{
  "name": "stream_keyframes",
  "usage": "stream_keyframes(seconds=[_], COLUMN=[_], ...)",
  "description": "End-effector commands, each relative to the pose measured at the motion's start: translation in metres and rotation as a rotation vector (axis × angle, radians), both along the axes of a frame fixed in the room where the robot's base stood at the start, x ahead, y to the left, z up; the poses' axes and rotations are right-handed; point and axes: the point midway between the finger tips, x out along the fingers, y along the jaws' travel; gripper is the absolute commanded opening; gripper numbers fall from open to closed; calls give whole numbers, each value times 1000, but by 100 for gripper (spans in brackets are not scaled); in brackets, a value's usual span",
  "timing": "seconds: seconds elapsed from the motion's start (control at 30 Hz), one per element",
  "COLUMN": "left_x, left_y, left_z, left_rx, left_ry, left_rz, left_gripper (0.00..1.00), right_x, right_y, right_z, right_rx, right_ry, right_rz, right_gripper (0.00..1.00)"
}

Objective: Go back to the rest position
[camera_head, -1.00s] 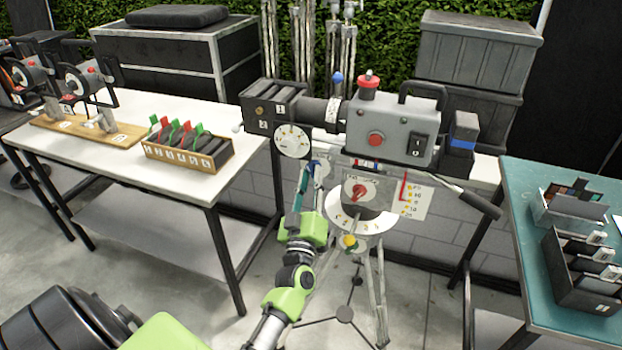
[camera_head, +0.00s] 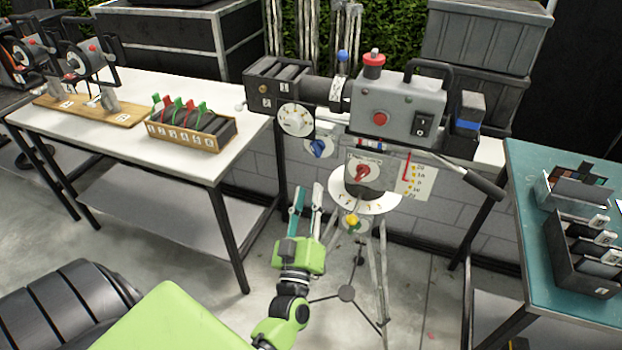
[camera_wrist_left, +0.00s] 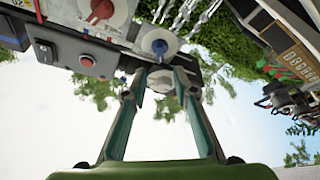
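My left gripper (camera_head: 306,200) is in front of the tripod, below the camera rig, with its green wrist low in the head view. Its two teal-lined fingers stand apart with nothing between them. In the left wrist view the fingers (camera_wrist_left: 160,110) are also apart and empty. The grey camera (camera_head: 393,115) sits on a tripod (camera_head: 372,270). Above the fingertips are a white dial (camera_head: 296,120) and a blue knob (camera_head: 319,148). The blue knob also shows in the left wrist view (camera_wrist_left: 160,47). My right gripper is not in view.
A white table (camera_head: 190,95) at the left holds a box of colored clips (camera_head: 185,140) and reel devices (camera_head: 85,70). A teal table (camera_head: 530,215) at the right holds black trays (camera_head: 580,275). The tripod's legs and pan handle (camera_head: 478,180) are near my left arm.

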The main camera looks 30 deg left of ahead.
Motion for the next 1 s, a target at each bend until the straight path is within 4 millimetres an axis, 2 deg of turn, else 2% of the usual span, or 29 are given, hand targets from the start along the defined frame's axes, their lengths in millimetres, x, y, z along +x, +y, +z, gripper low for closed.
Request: stream_keyframes(seconds=[0.2, 0.67, 0.77, 0.87, 0.97, 1.0], left_x=[-10, -10, -8, -2, 2, 2], left_y=[-5, -5, -8, -21, -44, -55], left_z=[-4, -4, -11, -41, -97, -125], left_rx=[-1, 0, 3, 15, 39, 50], left_ry=[-1, -1, 17, 92, 232, 300], left_rz=[0, 1, -10, -51, -125, -161], left_gripper=[26, 26, 26, 26, 26, 26], right_x=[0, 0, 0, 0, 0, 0], right_y=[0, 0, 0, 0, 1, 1], right_z=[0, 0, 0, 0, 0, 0], right_rx=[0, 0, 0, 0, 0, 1], right_ry=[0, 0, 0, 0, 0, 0], right_rz=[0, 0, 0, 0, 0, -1], right_gripper=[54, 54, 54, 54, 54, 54])
